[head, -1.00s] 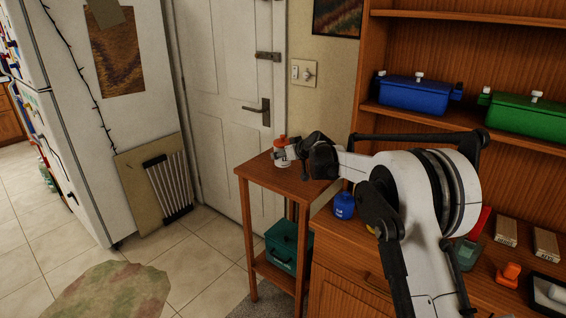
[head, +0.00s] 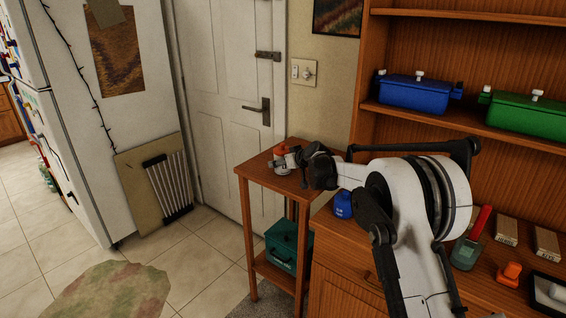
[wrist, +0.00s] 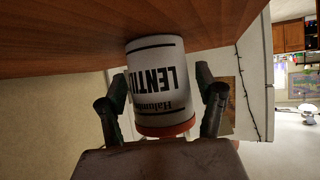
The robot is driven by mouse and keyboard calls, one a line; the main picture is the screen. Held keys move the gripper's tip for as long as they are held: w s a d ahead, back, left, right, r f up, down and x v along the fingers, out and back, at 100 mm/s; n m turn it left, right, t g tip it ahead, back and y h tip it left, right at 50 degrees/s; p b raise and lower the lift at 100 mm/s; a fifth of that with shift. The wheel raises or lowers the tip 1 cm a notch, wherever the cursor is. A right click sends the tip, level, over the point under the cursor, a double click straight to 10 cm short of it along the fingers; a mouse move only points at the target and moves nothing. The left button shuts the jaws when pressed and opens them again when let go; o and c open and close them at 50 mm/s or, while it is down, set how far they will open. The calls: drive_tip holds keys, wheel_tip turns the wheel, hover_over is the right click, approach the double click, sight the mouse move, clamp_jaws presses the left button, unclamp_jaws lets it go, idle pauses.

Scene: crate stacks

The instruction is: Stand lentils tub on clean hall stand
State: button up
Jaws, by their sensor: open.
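The lentils tub (head: 282,169) is white with a red lid and stands at the back of the small wooden hall stand (head: 252,172), beside the door. In the wrist view the tub (wrist: 157,85) shows upside down, with its "LENTIL" label towards me and its base against the wooden top (wrist: 70,40). My gripper (head: 283,162) reaches in from the right at the tub. In the wrist view my gripper (wrist: 161,88) is open, one finger on each side of the tub, with narrow gaps. The fingers partly hide the tub in the head view.
A teal box (head: 283,246) sits on the stand's lower shelf. A blue jar (head: 343,206) stands on the cabinet to the right. Blue (head: 414,96) and green (head: 536,118) crates fill the shelf above. The stand's front top is clear.

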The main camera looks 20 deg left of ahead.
drive_tip(key=shift+r, duration=0.25)
drive_tip(key=v, duration=1.2)
drive_tip(key=shift+d+f, duration=0.1)
drive_tip(key=s+d+r+m+h, duration=0.2)
drive_tip(key=s+d+r, duration=0.3)
drive_tip(key=d, duration=0.4)
drive_tip(key=s+d+r+m+h, duration=0.1)
drive_tip(key=s+d+r, duration=0.3)
drive_tip(key=s+d, duration=0.45)
drive_tip(key=s+d+r+m+h, duration=0.2)
drive_tip(key=s+d+r, duration=0.3)
drive_tip(key=d, duration=0.5)
drive_tip(key=s+d+f+m+h, duration=0.1)
drive_tip(key=s+d+f+m, duration=0.1)
drive_tip(key=s+d, duration=0.4)
drive_tip(key=s+d+f+m+h, duration=0.2)
drive_tip(key=s+d+f, duration=0.2)
drive_tip(key=s, duration=1)
drive_tip(key=s+d+f+m+h, duration=0.1)
drive_tip(key=s+d+f, duration=0.2)
drive_tip(key=s+d, duration=0.6)
drive_tip(key=shift+s+d+f+m+h, duration=0.3)
drive_tip(key=shift+s+d+m+h, duration=0.1)
drive_tip(key=shift+d, duration=0.05)
